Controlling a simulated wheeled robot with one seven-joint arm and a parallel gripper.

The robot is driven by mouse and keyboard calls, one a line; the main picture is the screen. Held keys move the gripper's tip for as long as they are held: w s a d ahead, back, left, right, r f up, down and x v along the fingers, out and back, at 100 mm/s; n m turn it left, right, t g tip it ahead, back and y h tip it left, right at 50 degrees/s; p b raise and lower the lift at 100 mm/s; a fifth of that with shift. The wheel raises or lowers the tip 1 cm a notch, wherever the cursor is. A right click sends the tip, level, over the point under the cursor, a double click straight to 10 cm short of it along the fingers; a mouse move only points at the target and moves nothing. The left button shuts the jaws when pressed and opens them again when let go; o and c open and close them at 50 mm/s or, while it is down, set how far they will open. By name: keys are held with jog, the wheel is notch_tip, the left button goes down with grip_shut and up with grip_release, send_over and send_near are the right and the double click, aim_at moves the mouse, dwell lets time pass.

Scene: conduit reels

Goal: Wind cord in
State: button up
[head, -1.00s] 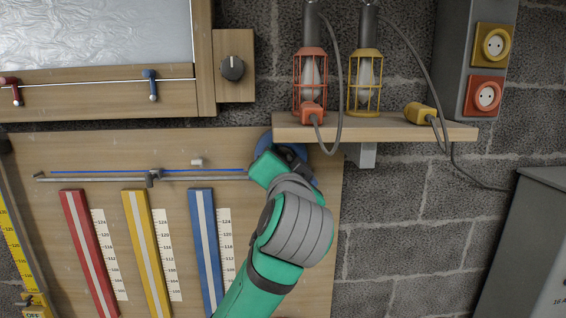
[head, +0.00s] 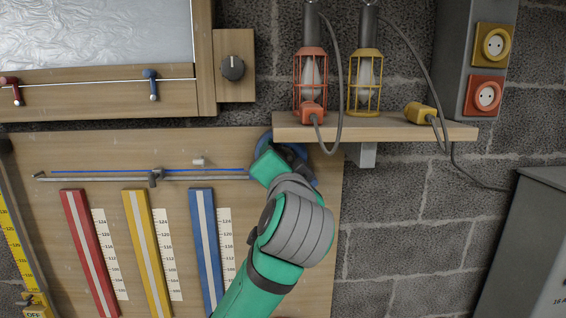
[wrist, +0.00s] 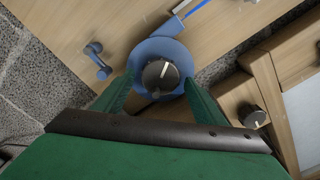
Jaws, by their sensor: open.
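A round blue reel (wrist: 168,47) with a dark grey knob (wrist: 160,75) at its centre is on the wooden board in the wrist view. In the head view only part of the reel (head: 264,143) shows behind my arm. My open gripper (wrist: 160,80) has one green finger on each side of the knob. I cannot tell whether the fingers touch it. A blue cord (head: 205,170) runs left from the reel along a grey rail (head: 100,179). A small dark slider (head: 155,177) sits mid-rail. The cord also shows in the wrist view (wrist: 194,8).
A wooden shelf (head: 390,133) with a red caged lamp (head: 310,80) and a yellow caged lamp (head: 365,80) is above and right of my gripper. Red, yellow and blue strips (head: 207,250) stand below the rail. A blue cleat-like piece (wrist: 97,58) is beside the reel.

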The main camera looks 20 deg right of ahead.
jog(key=shift+s, duration=0.1)
jog(key=v, duration=1)
jog(key=shift+s+a, duration=0.15)
jog(key=shift+s, duration=0.15)
notch_tip(320, 180, down, 5)
jog(key=w+n+t, duration=0.1)
jog(key=n+t, duration=0.3)
jog(key=n, duration=0.7)
jog(key=x, duration=1.1)
jog(key=shift+s+d+r, duration=0.2)
jog(key=shift+d+r, duration=0.05)
jog(key=shift+d, duration=0.1)
